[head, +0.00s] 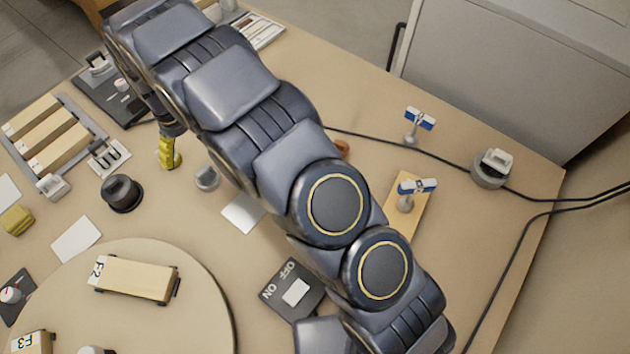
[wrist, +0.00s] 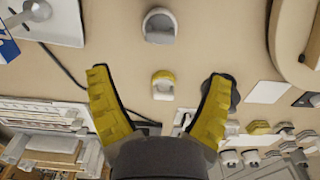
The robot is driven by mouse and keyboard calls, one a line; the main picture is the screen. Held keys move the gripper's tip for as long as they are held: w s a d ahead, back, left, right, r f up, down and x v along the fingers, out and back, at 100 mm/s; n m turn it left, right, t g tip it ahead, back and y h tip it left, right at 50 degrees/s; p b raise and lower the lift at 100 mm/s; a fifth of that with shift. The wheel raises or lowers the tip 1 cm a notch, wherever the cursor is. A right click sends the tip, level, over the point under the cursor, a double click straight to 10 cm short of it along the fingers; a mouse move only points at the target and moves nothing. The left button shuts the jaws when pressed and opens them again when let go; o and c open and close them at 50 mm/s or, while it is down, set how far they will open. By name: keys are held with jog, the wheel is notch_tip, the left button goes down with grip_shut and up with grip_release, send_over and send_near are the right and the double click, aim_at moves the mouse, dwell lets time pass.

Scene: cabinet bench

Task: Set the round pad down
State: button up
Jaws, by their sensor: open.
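My gripper (head: 169,152) hangs over the left part of the bench. In the wrist view its two yellow fingers (wrist: 160,105) are spread wide apart. A small rounded piece with a yellow top and pale rim (wrist: 163,85) shows in the gap between them, touching neither finger in the picture. I cannot tell for sure that it is the round pad, nor its height over the bench. A grey round piece (head: 207,178) stands right of the gripper; a similar piece shows ahead in the wrist view (wrist: 159,26).
A black round knob (head: 122,193) stands left of the gripper, and its dark base (wrist: 234,90) shows beside the right finger. A large round board (head: 205,270) carries a wooden block (head: 138,279). A white card (head: 243,212) lies near my arm. A black cable (head: 450,150) crosses the right side.

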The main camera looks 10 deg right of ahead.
jog(key=s+d+r+m, duration=0.2)
jog(key=s+d+r, duration=0.1)
jog(key=d+r, duration=0.5)
jog(key=s+d+r+m, duration=0.2)
jog(key=s+d+r, duration=0.3)
jog(key=d, duration=0.5)
jog(key=s+d+r+m, duration=0.2)
jog(key=s+d, duration=0.4)
jog(key=s, duration=0.4)
jog(key=s+d+r+m+g, duration=0.1)
jog(key=s+d+r+m, duration=0.2)
jog(key=s+d, duration=0.3)
jog(key=s, duration=0.4)
jog(key=shift+g, duration=0.3)
